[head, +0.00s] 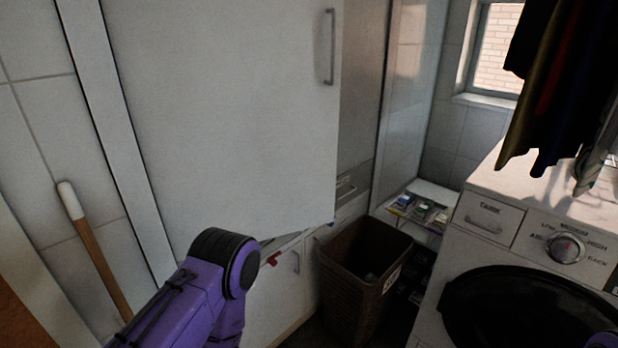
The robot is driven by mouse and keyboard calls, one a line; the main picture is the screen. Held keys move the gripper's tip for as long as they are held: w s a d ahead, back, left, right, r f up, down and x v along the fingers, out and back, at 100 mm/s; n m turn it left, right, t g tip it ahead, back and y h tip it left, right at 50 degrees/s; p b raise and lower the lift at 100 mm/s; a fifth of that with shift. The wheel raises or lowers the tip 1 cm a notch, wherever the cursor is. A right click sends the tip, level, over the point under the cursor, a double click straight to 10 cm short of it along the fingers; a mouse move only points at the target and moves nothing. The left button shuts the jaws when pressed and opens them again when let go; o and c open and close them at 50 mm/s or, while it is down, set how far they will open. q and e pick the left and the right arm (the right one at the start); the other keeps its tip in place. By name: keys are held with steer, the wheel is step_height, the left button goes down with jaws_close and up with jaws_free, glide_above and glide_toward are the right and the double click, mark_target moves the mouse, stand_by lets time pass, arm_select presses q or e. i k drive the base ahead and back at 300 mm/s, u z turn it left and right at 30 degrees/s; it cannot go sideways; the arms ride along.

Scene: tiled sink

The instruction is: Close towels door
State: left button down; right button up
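A large white cabinet door (225,110) fills the upper left and middle of the head view. It has a vertical grey bar handle (331,48) near its right edge. The door stands open, with part of the cabinet's inside (358,100) showing to the right of it. My purple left arm comes in from the bottom, in front of the door's lower edge. Its gripper is hidden behind the arm and door. My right gripper is not in view; only a bit of purple shows at the bottom right corner.
A brown wicker basket (345,300) stands on the floor below the cabinet. A white washing machine (500,235) is at the right, with dark clothes (560,80) hanging above it. A wooden-handled stick (100,265) leans on the tiled wall at the left.

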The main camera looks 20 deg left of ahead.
mark_target(233, 106)
steer(key=z, duration=0.55)
steer(key=i, duration=0.95)
steer(key=u, duration=0.5)
